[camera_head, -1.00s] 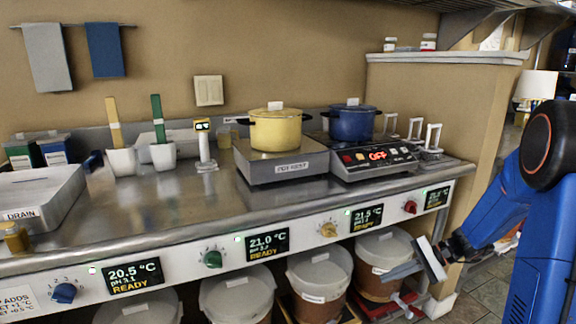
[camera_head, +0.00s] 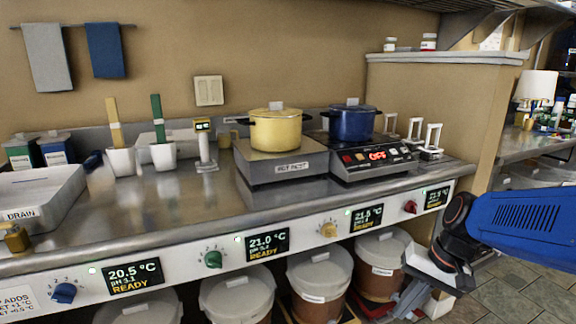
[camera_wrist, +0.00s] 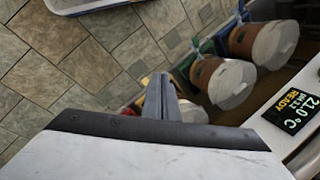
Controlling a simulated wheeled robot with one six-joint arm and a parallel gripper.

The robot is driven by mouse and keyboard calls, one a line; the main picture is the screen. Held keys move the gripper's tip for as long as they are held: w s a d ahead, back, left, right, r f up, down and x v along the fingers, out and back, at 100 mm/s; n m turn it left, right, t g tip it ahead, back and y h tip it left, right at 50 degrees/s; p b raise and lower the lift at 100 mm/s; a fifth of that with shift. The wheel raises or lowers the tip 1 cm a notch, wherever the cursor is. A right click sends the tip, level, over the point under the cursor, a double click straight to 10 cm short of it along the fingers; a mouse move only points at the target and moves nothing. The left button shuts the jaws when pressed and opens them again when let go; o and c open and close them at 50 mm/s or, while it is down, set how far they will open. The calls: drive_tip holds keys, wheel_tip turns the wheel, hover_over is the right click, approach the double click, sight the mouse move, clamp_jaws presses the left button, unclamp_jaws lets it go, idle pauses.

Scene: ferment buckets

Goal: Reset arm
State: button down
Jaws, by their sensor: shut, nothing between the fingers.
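My gripper (camera_head: 408,299) is at the lower right of the head view, in front of the counter's right end and beside the rightmost lidded bucket (camera_head: 381,262). My blue arm reaches in from the right edge. In the wrist view my gripper (camera_wrist: 161,82) shows its grey fingers closed together, with nothing between them. They point over the tiled floor, with lidded buckets (camera_wrist: 222,82) beyond. I cannot tell whether the fingers touch anything.
The steel counter (camera_head: 190,211) bears a yellow pot (camera_head: 276,132), a blue pot (camera_head: 352,124) and a white drain tray (camera_head: 45,195). Its front panel has knobs and displays (camera_head: 268,243). Several lidded buckets stand below. Tiled floor (camera_head: 515,285) is clear at the right.

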drive_tip(key=s+d+r+n+t+h, duration=0.3)
drive_tip(key=s+n+t, duration=0.1)
drive_tip(key=s, duration=0.5)
drive_tip(key=shift+s+r+h, duration=0.2)
drive_tip(key=shift+s+h, duration=0.2)
idle(2.7)
